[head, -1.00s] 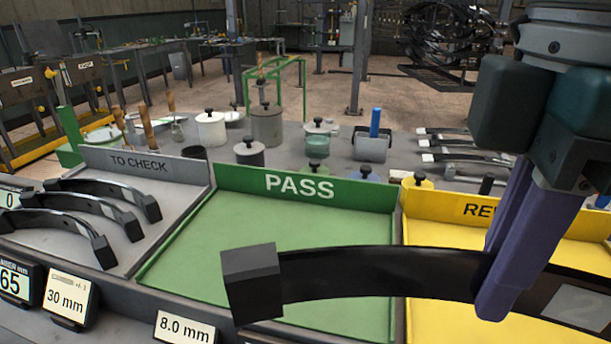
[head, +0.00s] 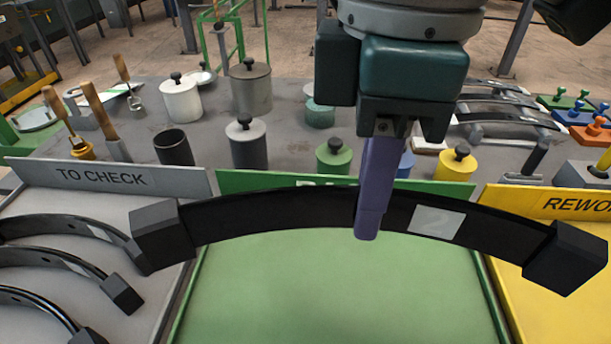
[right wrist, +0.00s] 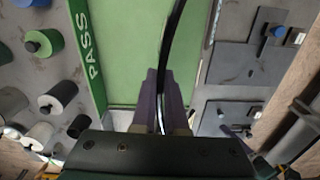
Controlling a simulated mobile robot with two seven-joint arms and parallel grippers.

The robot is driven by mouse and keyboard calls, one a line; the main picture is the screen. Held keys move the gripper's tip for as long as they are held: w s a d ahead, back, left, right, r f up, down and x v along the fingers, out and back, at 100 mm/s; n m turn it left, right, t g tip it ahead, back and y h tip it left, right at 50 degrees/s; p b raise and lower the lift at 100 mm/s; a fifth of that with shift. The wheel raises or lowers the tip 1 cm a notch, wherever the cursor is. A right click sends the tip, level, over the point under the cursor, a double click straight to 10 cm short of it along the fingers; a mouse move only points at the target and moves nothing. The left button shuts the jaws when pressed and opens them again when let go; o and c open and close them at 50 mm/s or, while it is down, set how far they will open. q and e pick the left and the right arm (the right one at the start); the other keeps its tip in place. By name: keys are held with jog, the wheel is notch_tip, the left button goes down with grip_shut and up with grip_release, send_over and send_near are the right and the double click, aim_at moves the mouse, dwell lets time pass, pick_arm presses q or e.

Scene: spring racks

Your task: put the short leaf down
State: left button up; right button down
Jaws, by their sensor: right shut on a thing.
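My right gripper (head: 368,236) is shut on the middle of a black curved leaf (head: 275,207) with square dark end blocks and a pale label. The leaf is held level above the front of the scene, crossing the green PASS tray (head: 330,290). Its left end overlaps the TO CHECK tray in the picture, its right end the yellow REWORK tray (head: 545,205). The leaf also shows edge-on between the fingers in the right wrist view (right wrist: 173,40), over the green tray. The PASS tray looks empty. My left gripper is not in view.
The grey TO CHECK tray (head: 110,175) at left holds several black leaves (head: 60,262). Behind the trays stand lidded pots, including a white one (head: 181,100), a green one (head: 334,158) and a yellow one (head: 455,165). More leaves (head: 505,120) lie at the back right.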

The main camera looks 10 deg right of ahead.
jog(key=b, duration=0.1)
send_over(345, 310)
notch_tip(345, 310, down, 12)
jog(key=shift+r, duration=0.2)
jog(key=shift+f+b, duration=0.3)
jog(key=shift+f, duration=1.9)
jog(key=shift+f, duration=0.1)
jog(key=c, duration=0.9)
grip_release()
jog(key=shift+f, duration=0.1)
jog(key=shift+c, duration=0.2)
